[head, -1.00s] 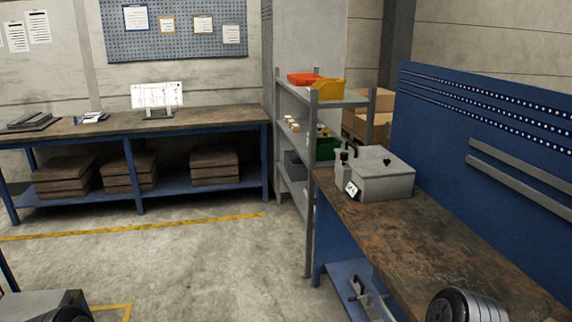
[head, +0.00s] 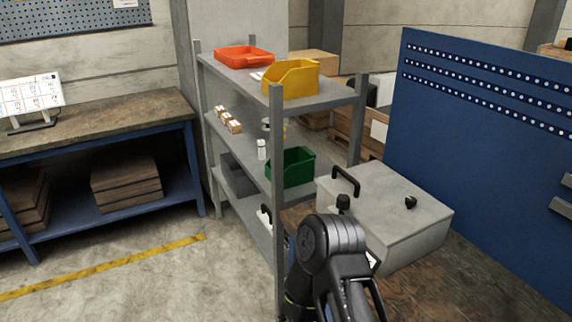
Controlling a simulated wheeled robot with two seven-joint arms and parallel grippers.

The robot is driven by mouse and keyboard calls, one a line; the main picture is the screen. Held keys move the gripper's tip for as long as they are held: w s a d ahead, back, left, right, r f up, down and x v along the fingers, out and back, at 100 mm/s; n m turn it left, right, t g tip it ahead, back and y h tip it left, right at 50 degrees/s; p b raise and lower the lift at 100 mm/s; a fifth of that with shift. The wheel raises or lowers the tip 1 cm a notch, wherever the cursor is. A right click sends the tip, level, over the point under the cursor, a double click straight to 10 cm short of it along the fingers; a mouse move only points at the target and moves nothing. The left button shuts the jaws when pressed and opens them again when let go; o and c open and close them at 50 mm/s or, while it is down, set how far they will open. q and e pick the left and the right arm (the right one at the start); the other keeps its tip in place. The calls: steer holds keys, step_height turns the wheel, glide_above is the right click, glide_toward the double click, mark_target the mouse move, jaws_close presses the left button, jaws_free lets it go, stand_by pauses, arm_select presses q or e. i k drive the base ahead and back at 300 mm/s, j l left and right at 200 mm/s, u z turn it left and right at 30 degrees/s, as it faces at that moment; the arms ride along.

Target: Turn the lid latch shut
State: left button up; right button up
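A grey metal box (head: 425,238) with a flat grey lid (head: 372,192) sits on the brown workbench at the right. A black bar handle (head: 345,181) stands at the lid's left edge. A dark knob-like part (head: 343,203) is just in front of it, and a small black knob (head: 410,202) sits on the right part of the lid. I cannot tell which of these is the latch, or how it is turned. One of my dark arms rises in front of the box and hides its lower left front. Neither gripper can be made out.
A grey shelf rack (head: 278,200) stands left of the box, holding a red tray (head: 243,57), a yellow bin (head: 291,79) and a green bin (head: 291,167). A blue perforated panel (head: 480,130) rises behind the bench (head: 478,285). The floor at the left is open.

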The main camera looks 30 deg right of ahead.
mark_target(343, 200)
steer(key=i+u, duration=0.35)
steer(key=i, duration=0.5)
steer(key=i+l+u, duration=0.15)
steer(key=i+u, duration=0.15)
steer(key=i, duration=0.55)
steer(key=z, duration=4.35)
